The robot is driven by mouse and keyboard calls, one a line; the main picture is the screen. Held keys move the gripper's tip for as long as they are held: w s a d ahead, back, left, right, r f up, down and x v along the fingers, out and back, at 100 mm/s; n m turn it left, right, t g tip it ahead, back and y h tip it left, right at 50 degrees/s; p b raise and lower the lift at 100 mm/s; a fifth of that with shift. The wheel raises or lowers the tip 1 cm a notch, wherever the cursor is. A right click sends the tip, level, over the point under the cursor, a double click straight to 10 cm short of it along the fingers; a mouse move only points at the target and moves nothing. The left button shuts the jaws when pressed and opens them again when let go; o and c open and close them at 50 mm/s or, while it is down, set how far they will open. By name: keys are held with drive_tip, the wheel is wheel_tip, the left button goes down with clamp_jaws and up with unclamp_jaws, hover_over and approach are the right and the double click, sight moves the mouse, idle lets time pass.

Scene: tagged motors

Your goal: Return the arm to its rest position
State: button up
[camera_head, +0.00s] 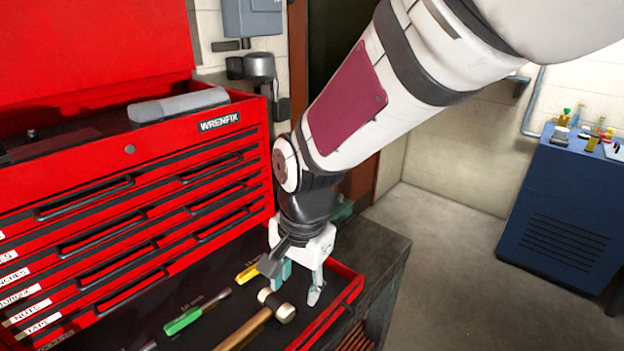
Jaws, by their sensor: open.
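My gripper (298,283) hangs at the end of my white arm, pointing down over the right end of an open drawer (345,292) of the red tool chest (130,190). Its fingers are apart, with nothing seen between them. A hammer (250,326) with a wooden handle lies in the drawer; its head is just left of and below the fingers in the picture. Whether the fingers touch anything is hard to tell. The arm reaches in from the upper right and hides part of the chest's right side.
A green-handled screwdriver (186,320) and a yellow-handled tool (248,272) also lie in the drawer. A dark workbench (378,245) stands right of the chest. A blue cabinet (568,215) with small items on top stands at far right. The floor between is clear.

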drive_tip(key=s+d+r+n+t, duration=0.2)
drive_tip(key=s+d+r+n, duration=0.1)
drive_tip(key=d+r, duration=0.8)
drive_tip(key=s+d+r+n+t+h, duration=0.1)
drive_tip(key=s+d+r+n+t, duration=0.1)
drive_tip(key=s+d, duration=0.6)
drive_tip(key=d+r+n, duration=0.1)
drive_tip(key=d, duration=0.2)
drive_tip(key=shift+s+d+r+t, duration=0.2)
drive_tip(key=shift+s+r+t, duration=0.1)
